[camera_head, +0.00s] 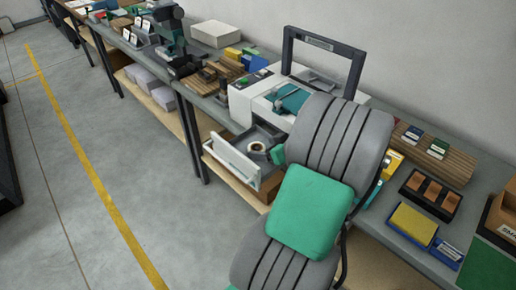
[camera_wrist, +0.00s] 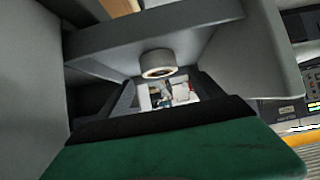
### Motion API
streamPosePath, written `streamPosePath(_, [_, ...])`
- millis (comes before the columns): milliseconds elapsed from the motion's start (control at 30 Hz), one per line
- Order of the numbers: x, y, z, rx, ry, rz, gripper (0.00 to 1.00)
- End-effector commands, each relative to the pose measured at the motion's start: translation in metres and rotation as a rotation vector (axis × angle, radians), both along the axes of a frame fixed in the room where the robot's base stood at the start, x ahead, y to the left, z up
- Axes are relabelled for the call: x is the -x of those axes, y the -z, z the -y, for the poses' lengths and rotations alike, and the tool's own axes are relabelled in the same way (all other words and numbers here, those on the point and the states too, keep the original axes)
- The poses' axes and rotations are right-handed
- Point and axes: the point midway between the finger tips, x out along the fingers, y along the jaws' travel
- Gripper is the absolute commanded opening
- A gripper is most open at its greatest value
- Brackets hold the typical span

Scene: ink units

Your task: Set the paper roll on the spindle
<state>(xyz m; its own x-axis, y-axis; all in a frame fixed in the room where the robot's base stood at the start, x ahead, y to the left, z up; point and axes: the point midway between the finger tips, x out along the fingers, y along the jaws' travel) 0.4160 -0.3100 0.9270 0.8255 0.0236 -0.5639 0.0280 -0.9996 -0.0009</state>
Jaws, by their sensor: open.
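The paper roll (camera_head: 257,147), a small pale ring with a dark centre, sits in the pulled-out drawer (camera_head: 230,160) of a white machine (camera_head: 243,101). In the wrist view the roll (camera_wrist: 157,64) is in the upper middle, against grey surfaces, with its round end and hole showing. My gripper (camera_head: 278,154) is open, just right of the roll in the head view and mostly hidden behind my grey and green arm. The roll is not held. I cannot make out the spindle for certain in either view.
The machine's dark-framed lid (camera_head: 325,61) stands raised. Wooden racks, a dark tray with brown blocks (camera_head: 430,194) and a yellow pad (camera_head: 413,223) lie on the bench to the right. A green press (camera_head: 170,30) stands farther left. The floor left of the bench is clear.

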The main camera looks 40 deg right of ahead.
Motion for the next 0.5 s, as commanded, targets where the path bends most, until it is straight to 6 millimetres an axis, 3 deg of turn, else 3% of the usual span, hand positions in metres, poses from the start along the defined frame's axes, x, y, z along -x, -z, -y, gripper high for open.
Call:
streamPosePath(200, [0.046,-0.030,0.003,0.003,0.005,0.001,0.77])
streamPosePath(500, [0.062,-0.042,0.002,0.001,-0.001,-0.001,0.77])
